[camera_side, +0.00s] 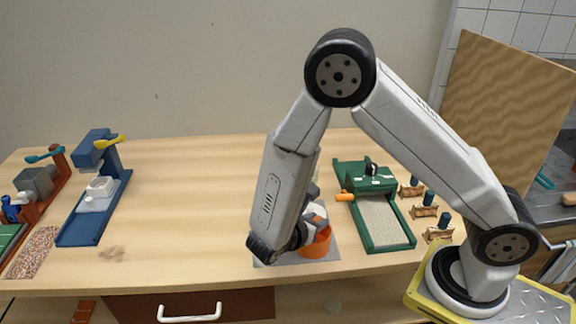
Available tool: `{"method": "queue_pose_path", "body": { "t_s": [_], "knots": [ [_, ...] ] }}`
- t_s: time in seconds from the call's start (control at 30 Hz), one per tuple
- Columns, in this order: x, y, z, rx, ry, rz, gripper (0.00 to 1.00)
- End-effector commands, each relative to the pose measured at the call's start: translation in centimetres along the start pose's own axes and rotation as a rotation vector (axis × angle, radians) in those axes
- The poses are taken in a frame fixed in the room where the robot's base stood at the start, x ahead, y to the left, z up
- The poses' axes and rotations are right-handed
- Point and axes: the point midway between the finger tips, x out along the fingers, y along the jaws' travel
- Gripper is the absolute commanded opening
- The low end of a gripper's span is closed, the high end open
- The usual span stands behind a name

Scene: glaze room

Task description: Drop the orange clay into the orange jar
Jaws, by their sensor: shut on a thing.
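The orange jar (317,246) stands on a grey mat (327,258) near the front middle of the table, partly hidden behind my wrist. My gripper (315,214) is just above the jar, mostly hidden by my own arm. It is shut on a small orange-brown piece, the orange clay (318,221), which shows at the jar's mouth. I cannot tell whether the clay is above the rim or slightly inside it. The inside of the jar is hidden.
A green tray device (342,173) with an orange handle stands right of the jar. Several blue-topped pieces on small brown stands (424,206) are farther right. A blue press (82,229) and red-brown equipment (55,166) stand at left. The table's middle left is clear.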

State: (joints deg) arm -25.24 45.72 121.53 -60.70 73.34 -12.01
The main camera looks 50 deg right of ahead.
Motion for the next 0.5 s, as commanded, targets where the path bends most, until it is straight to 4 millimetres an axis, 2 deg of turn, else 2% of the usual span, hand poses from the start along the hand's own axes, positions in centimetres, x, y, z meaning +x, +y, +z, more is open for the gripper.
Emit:
{"method": "queue_pose_path", "body": {
  "t_s": [0.3,0.33,0.43,0.5],
  "knots": [
    [0.06,0.01,-0.16,0.0,0.0,0.0,0.0],
    [0.06,0.01,-0.16,0.0,0.0,0.0,0.4],
    [0.06,0.01,-0.15,0.0,0.0,0.0,0.72],
    [0.06,0.01,-0.15,0.0,0.0,0.0,0.75]
  ]
}}
